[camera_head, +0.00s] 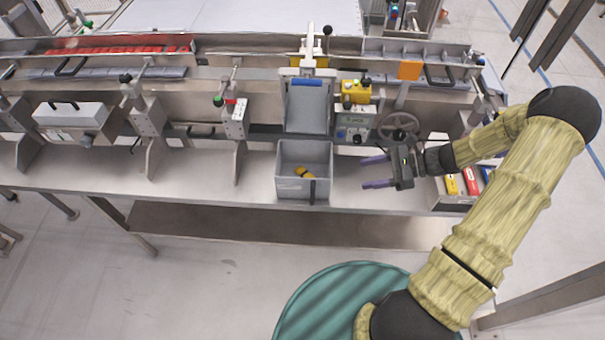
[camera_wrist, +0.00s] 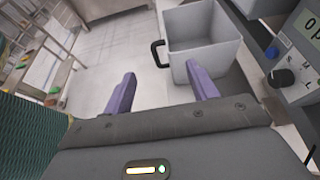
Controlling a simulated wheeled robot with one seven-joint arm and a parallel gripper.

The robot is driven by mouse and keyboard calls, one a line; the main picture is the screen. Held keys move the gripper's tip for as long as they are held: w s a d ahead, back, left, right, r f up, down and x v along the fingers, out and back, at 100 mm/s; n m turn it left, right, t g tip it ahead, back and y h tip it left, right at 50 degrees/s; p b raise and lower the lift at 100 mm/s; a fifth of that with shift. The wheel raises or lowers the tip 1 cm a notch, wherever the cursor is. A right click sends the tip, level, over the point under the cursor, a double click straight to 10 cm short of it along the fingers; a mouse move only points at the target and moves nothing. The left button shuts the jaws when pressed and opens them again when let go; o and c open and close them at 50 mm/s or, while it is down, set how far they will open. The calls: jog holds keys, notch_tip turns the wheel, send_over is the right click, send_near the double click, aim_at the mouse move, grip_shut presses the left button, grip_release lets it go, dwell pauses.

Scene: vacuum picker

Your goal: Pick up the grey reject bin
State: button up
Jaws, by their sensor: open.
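The grey reject bin (camera_head: 288,184) is an open box on the steel bench, below the grey chute, in the head view. A small yellow and black item (camera_head: 304,172) lies inside it. A dark handle (camera_head: 312,190) is on its front side. In the wrist view the bin (camera_wrist: 203,62) is ahead and right of centre, with its black handle (camera_wrist: 158,54) on its left side. My gripper (camera_head: 374,172) is just right of the bin, with its purple fingers apart and pointing toward it. The fingers (camera_wrist: 163,93) also show open and empty in the wrist view, short of the bin.
A grey chute (camera_head: 307,107) ends above the bin. A control box (camera_head: 352,128) and handwheel (camera_head: 398,127) stand behind my gripper. A tray with coloured items (camera_head: 462,182) is to the right. The bench (camera_head: 225,190) left of the bin is clear.

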jog(key=p, duration=0.1)
send_near(312, 183)
jog(key=x, duration=0.3)
jog(key=shift+s+a+f, duration=0.15)
jog(key=shift+a, duration=0.2)
jog(key=shift+a, duration=0.1)
jog(key=p+x, duration=0.1)
jog(key=x, duration=0.4)
jog(key=shift+a+f, duration=0.15)
jog(key=shift+a, duration=0.1)
jog(key=shift+c, duration=0.2)
grip_shut()
